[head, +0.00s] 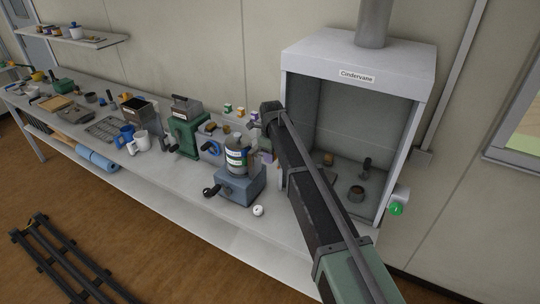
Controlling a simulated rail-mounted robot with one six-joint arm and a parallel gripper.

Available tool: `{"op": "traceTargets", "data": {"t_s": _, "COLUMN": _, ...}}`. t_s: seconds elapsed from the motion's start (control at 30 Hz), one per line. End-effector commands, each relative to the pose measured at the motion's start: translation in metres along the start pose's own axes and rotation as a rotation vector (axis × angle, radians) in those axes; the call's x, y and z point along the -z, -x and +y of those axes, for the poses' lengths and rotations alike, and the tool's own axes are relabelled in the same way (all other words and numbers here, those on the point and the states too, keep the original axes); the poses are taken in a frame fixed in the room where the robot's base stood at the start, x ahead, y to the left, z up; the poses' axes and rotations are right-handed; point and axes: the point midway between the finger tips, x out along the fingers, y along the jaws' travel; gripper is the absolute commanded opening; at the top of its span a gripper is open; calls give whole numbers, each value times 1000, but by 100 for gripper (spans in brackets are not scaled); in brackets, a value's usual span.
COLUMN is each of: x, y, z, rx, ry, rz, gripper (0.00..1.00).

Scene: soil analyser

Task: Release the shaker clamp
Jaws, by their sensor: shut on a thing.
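The shaker (240,186) is a blue-grey box near the bench's front edge, with a black-knobbed crank on its left side. A grey-green bottle (236,160) with a pale label stands upright on top of it. My gripper (254,143) is at the end of my dark arm, close against the right side of the bottle. It is shut on what appears to be the shaker clamp beside the bottle. The clamp is small here and mostly hidden by the bottle and my gripper, so its exact position cannot be told.
A fume hood (359,60) labelled Cindervane stands right of the shaker, behind my arm. A green machine (185,133) and mugs (141,141) crowd the bench to the left. A small white round object (258,210) lies in front of the shaker.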

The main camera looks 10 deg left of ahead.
Motion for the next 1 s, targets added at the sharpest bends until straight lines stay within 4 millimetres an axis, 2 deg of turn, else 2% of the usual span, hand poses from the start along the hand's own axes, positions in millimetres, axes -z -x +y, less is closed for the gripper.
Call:
{"op": "traceTargets", "data": {"t_s": 0.03, "x": 0, "y": 0, "z": 0, "rx": 0, "ry": 0, "rz": 1, "gripper": 0}}
{"op": "traceTargets", "data": {"t_s": 0.07, "x": 0, "y": 0, "z": 0, "rx": 0, "ry": 0, "rz": 1, "gripper": 38}}
{"op": "traceTargets", "data": {"t_s": 0.2, "x": 0, "y": 0, "z": 0, "rx": 1, "ry": 0, "rz": 0, "gripper": 59}}
{"op": "traceTargets", "data": {"t_s": 0.23, "x": 0, "y": 0, "z": 0, "rx": 1, "ry": 0, "rz": 0, "gripper": 62}}
{"op": "traceTargets", "data": {"t_s": 0.47, "x": 0, "y": 1, "z": 0, "rx": 1, "ry": 0, "rz": -1, "gripper": 62}}
{"op": "traceTargets", "data": {"t_s": 0.57, "x": 0, "y": 7, "z": 0, "rx": 1, "ry": 0, "rz": -1, "gripper": 62}}
{"op": "traceTargets", "data": {"t_s": 0.67, "x": 0, "y": 22, "z": 0, "rx": 1, "ry": 0, "rz": -1, "gripper": 62}}
{"op": "traceTargets", "data": {"t_s": 1.0, "x": 0, "y": 102, "z": 0, "rx": 1, "ry": 0, "rz": -1, "gripper": 62}}
